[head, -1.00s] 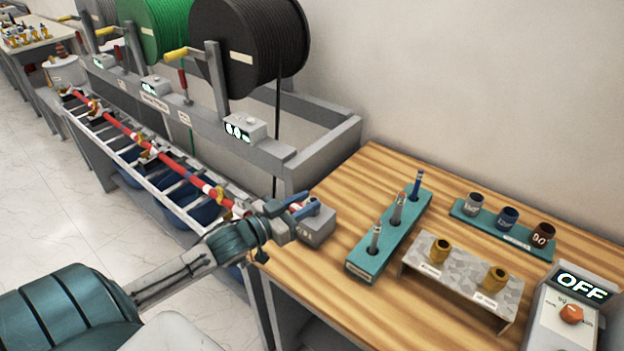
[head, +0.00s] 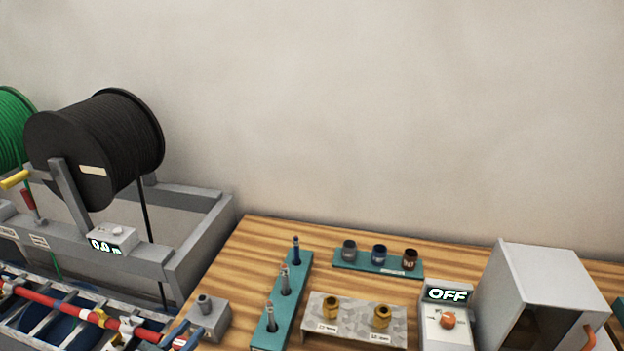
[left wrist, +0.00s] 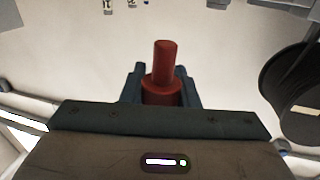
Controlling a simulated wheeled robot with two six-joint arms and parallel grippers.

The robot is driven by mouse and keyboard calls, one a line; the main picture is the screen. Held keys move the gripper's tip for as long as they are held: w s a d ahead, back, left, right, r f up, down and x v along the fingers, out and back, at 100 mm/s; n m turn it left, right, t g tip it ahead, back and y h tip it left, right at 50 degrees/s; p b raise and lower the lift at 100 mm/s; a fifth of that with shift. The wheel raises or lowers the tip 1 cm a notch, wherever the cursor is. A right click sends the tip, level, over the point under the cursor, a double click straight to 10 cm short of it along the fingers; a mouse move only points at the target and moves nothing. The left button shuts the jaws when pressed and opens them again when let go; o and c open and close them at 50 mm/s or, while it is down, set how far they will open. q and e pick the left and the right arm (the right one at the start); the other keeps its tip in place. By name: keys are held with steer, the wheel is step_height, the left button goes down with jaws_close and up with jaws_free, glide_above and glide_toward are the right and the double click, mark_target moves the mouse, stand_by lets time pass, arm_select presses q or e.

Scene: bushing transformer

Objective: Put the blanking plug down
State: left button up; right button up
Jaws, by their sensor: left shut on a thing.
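The blanking plug (left wrist: 164,66) is a red stepped cylinder, narrow at its outer end and wider at its base. In the left wrist view my left gripper (left wrist: 160,82) is shut on its wide part, with one blue finger on each side. The plug points away from the wrist and seems clear of any surface. The head view does not clearly show my left gripper or the plug. My right gripper is in neither view.
On the wooden bench (head: 240,245) are a small grey block (head: 215,326), a teal rack (head: 294,301), a teal tray of cups (head: 344,267), a metal stand (head: 356,328), an OFF control box (head: 433,327) and a grey cabinet (head: 520,275). A black cable reel (head: 120,140) stands left.

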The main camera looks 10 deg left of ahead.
arm_select(q)
steer(key=d+f+n+y+b, duration=0.1)
steer(key=d+f+b, duration=0.2)
steer(key=b, duration=0.1)
steer(key=d+f+n+y+b, duration=0.1)
steer(key=d+f+y+b, duration=0.1)
steer(key=d+b, duration=0.2)
steer(key=d+f+n+y+b, duration=0.1)
steer(key=d+f+b, duration=0.2)
steer(key=b, duration=0.1)
steer(key=shift+w+d+f+t+y, duration=0.15)
steer(key=shift+d+f+t+y, duration=0.15)
steer(key=shift+d+b, duration=0.65)
steer(key=shift+w+d, duration=0.1)
steer(key=shift+w, duration=0.05)
steer(key=w+d+r+m+g+h, duration=0.3)
steer(key=w+d+m+g+h, duration=0.1)
steer(key=d+m+g+h, duration=0.3)
steer(key=w+d+r+m+g+h, duration=0.3)
steer(key=w+d+m+g+h, duration=0.1)
steer(key=d+m+g+h, duration=0.4)
steer(key=m+g+h, duration=0.1)
steer(key=m+h, duration=0.1)
steer(key=shift+g+h, duration=0.3)
steer(key=shift+g, duration=0.1)
